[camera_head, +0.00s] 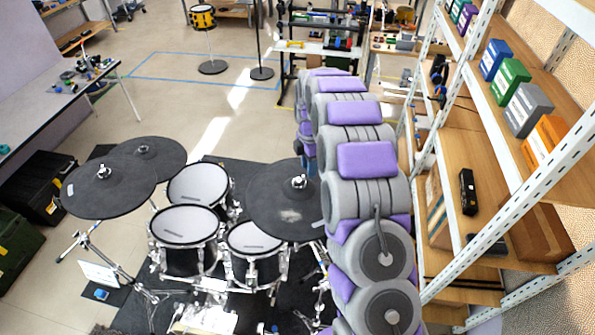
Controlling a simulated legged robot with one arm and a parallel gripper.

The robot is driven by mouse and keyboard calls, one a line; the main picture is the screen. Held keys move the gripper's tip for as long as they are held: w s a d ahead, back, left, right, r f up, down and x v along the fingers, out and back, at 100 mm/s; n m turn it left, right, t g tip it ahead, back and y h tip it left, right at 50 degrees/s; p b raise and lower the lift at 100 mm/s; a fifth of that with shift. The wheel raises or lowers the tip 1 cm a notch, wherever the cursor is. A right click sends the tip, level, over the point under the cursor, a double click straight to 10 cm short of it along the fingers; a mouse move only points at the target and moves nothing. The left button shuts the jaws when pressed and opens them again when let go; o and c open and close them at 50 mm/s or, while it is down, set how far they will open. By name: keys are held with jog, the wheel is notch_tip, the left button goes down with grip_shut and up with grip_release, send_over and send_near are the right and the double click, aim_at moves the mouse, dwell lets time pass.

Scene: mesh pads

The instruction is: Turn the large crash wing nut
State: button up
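Three black cymbals show in the head view: a left cymbal (80,195) with a wing nut (104,171), one behind it with a wing nut (143,149), and a right cymbal (262,215) with a silver wing nut (299,182). I cannot tell for sure which one is the large crash. My grey and purple arm rises on the right and bends down at its far end, close behind the right cymbal. My gripper is hidden behind my arm, so its fingers do not show.
White-headed drums (184,224) stand on a dark mat below the cymbals. A metal shelf (535,165) with boxes stands close on the right of my arm. A workbench (55,105) is at the left. Open floor lies behind the drums.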

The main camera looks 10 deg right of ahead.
jog(key=shift+r, duration=0.2)
jog(key=shift+w, duration=0.4)
notch_tip(320, 180, up, 15)
jog(key=w+a+p, duration=0.1)
jog(key=w+p, duration=0.1)
jog(key=shift+w+a+r, duration=0.15)
jog(key=shift+w+a, duration=0.05)
jog(key=shift+a, duration=0.05)
dwell(1.2)
